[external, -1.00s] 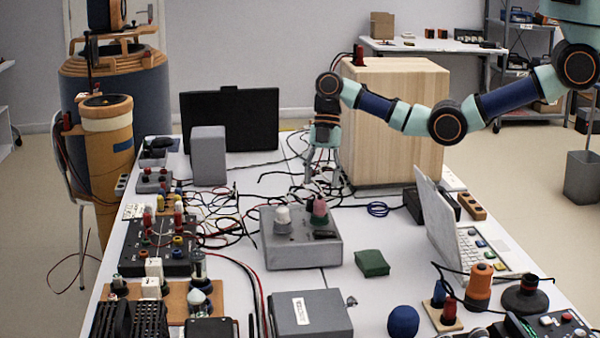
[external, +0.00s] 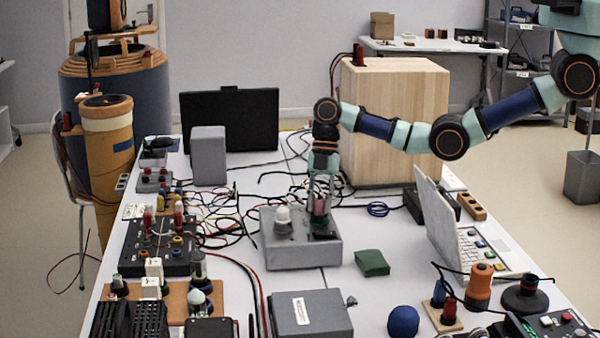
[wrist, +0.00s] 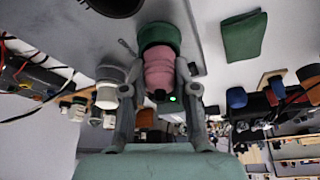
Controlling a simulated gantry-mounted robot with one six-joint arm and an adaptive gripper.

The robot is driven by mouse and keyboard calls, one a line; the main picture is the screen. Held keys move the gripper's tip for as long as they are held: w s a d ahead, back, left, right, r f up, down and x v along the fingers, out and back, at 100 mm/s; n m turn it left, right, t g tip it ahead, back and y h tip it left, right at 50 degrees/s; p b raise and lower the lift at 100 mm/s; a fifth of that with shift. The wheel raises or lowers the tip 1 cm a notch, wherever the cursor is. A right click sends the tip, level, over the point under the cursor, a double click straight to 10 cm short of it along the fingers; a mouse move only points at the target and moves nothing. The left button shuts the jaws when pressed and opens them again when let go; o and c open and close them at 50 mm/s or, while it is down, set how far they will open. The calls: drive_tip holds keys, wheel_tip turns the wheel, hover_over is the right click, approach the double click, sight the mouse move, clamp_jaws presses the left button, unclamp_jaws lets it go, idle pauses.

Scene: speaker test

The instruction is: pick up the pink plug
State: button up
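The pink plug (external: 319,206) stands on the grey box (external: 290,255), near its back right. In the wrist view the pink plug (wrist: 160,72) has a dark green part at one end. My gripper (external: 320,203) has come down over it from above. In the wrist view my gripper's fingers (wrist: 158,75) lie on either side of the plug, with narrow gaps beside the pink body, so it looks open. The fingers partly cover the plug in the external view.
A white knob (external: 283,215) stands on the same box, left of the plug, and also shows near the left finger (wrist: 107,92). A green cloth-like pad (external: 372,263) lies to the right. Loose cables (external: 225,212) cover the table left of the box. A wooden block (external: 395,120) stands behind.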

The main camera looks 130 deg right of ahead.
sight(320, 199)
clamp_jaws()
wheel_tip(320, 199, up, 20)
drive_tip(key=p, duration=1)
drive_tip(key=s+d+m+h+p, duration=0.4)
drive_tip(key=d+m, duration=0.2)
drive_tip(key=m, duration=0.3)
drive_tip(key=shift+t, duration=0.3)
wheel_tip(320, 199, down, 19)
drive_tip(key=b, duration=0.4)
drive_tip(key=shift+f, duration=0.15)
